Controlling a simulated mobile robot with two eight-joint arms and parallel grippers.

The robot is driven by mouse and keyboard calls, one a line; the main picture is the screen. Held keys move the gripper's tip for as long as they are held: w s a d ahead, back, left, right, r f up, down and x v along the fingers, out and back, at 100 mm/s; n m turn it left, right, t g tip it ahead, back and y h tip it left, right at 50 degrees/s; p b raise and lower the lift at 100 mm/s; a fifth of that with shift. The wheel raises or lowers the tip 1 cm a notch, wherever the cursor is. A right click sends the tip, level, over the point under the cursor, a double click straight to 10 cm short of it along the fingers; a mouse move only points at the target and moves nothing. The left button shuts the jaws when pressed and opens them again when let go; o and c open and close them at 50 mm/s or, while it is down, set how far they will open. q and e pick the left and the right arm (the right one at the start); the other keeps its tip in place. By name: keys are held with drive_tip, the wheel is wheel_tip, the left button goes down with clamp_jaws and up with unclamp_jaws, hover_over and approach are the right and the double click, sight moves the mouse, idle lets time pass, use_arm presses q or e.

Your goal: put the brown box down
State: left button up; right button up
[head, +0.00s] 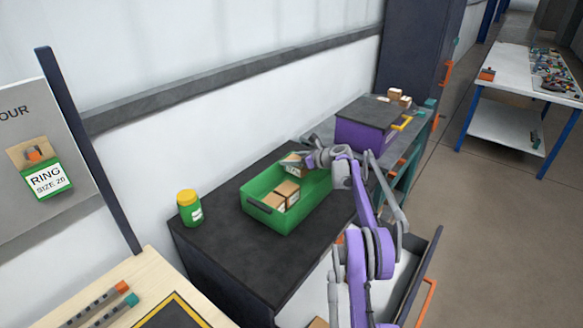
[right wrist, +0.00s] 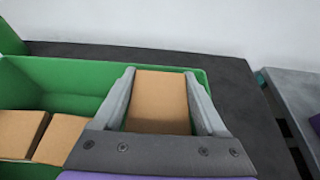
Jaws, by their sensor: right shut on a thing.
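My right gripper (head: 302,160) is shut on a brown box (head: 291,161) at the far end of the green bin (head: 262,224). In the right wrist view the held brown box (right wrist: 158,100) sits between both fingers of the right gripper (right wrist: 160,76). It is over or just inside the right end of the green bin (right wrist: 75,72); I cannot tell whether it touches the bottom. Two other brown boxes (head: 280,195) lie in the near part of the bin, apart from the held one. My left gripper is out of view.
The bin stands on a dark cabinet top (head: 226,228). A green jar with a yellow lid (head: 190,208) stands to its left. A purple crate (head: 362,134) stands beyond, with small boxes (head: 399,96) behind it. An open drawer (head: 409,285) juts out at the front right.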

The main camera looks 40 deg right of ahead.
drive_tip(key=shift+f, duration=1.45)
drive_tip(key=shift+f, duration=0.1)
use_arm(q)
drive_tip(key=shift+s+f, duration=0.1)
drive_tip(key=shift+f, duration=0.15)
use_arm(e)
drive_tip(key=shift+f, duration=0.5)
drive_tip(key=o, duration=1.4)
drive_tip(key=shift+c, duration=0.2)
drive_tip(key=shift+r, duration=0.1)
